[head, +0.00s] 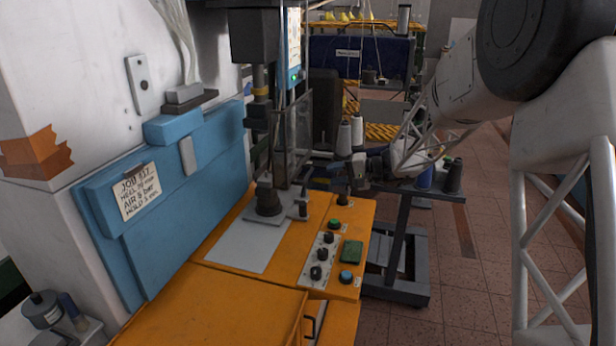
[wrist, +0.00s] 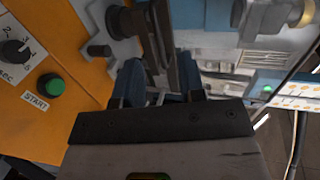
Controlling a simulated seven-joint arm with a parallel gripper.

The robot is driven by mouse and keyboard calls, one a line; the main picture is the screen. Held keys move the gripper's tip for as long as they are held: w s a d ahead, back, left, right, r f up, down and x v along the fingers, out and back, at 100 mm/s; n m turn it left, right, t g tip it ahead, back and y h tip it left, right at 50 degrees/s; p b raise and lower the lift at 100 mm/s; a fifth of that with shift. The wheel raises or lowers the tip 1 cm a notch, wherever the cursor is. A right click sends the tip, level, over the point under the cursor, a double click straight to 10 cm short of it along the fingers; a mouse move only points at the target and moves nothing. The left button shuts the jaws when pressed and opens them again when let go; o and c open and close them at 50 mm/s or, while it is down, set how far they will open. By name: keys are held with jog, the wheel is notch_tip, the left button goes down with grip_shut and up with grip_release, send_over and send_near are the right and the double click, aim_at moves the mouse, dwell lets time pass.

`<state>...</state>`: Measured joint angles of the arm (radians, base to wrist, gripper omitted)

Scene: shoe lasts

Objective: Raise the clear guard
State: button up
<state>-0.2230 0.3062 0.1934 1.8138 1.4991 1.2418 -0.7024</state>
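The clear guard (head: 299,122) is a see-through panel in a thin dark frame, upright beside the press column in the head view. It stands low, next to the press pad (head: 268,203). My gripper (head: 346,176) is right of the guard's lower part and above the orange bench. In the wrist view, two dark blue fingers (wrist: 160,76) stand apart. A dark upright bar (wrist: 154,40), apparently part of the guard's frame, shows between and beyond them. I cannot tell whether the fingers touch it.
The orange bench (head: 240,298) carries a control panel (head: 320,260) with knobs, and a green START button (wrist: 50,85) shows near my fingers. A blue panel (head: 165,215) with a job note stands left. A cart (head: 395,235) with thread cones stands behind my gripper.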

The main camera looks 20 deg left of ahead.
aim_at(308, 174)
jog(key=shift+w+a+f+y, duration=0.2)
jog(key=shift+w+a+f, duration=0.25)
jog(key=shift+w, duration=0.2)
jog(key=shift+w+a+f+y, duration=0.2)
jog(key=shift+w+a+f, duration=0.15)
jog(key=shift+w+a, duration=0.2)
jog(key=shift+x, duration=3.85)
jog(key=shift+w, duration=0.1)
grip_shut()
